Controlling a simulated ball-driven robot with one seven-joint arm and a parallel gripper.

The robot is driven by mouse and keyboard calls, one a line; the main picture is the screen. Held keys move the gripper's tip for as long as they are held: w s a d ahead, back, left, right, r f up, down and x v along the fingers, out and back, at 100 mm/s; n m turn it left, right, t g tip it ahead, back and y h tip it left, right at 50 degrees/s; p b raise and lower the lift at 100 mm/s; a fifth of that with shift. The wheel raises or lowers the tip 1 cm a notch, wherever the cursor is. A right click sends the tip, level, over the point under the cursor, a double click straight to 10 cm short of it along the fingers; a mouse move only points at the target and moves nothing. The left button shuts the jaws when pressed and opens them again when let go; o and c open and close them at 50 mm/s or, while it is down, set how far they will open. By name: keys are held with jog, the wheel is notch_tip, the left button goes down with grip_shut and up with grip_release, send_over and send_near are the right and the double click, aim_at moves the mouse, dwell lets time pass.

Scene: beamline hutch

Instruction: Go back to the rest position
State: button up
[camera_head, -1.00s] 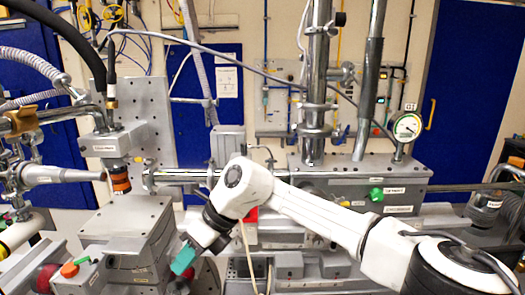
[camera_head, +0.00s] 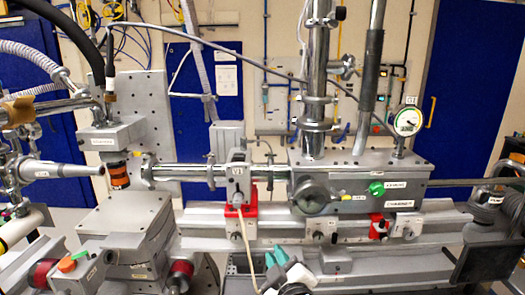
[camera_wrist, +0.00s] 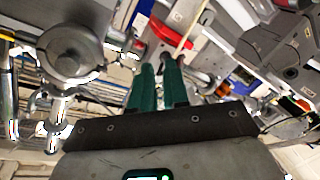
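My gripper (camera_head: 275,259) shows at the bottom middle of the head view, low in front of the beamline bench, with its teal fingertips pointing up and away. In the wrist view my gripper (camera_wrist: 158,66) has its two green fingers side by side, close together. Nothing shows held between them. Most of my arm is out of the head view, below its bottom edge.
A beam pipe (camera_head: 195,172) with a red-based valve block (camera_head: 238,185) runs behind my gripper. A steel chamber (camera_head: 345,180) stands right of it. At the left are a nozzle (camera_head: 60,169), a grey stage (camera_head: 125,225) and an orange button (camera_head: 66,265).

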jog(key=s+d+f+m+g+h, duration=0.4)
jog(key=s+d+f+m+g, duration=0.4)
jog(key=s+d+f, duration=1)
jog(key=s+d+f+m+g, duration=0.2)
jog(key=s+d+f+g, duration=0.1)
jog(key=s, duration=0.8)
jog(key=s+d+f+m+g+b, duration=0.1)
jog(key=s+d+f+g, duration=0.2)
jog(key=s, duration=0.9)
jog(key=shift+f+m+g, duration=0.4)
jog(key=shift+f+g, duration=0.3)
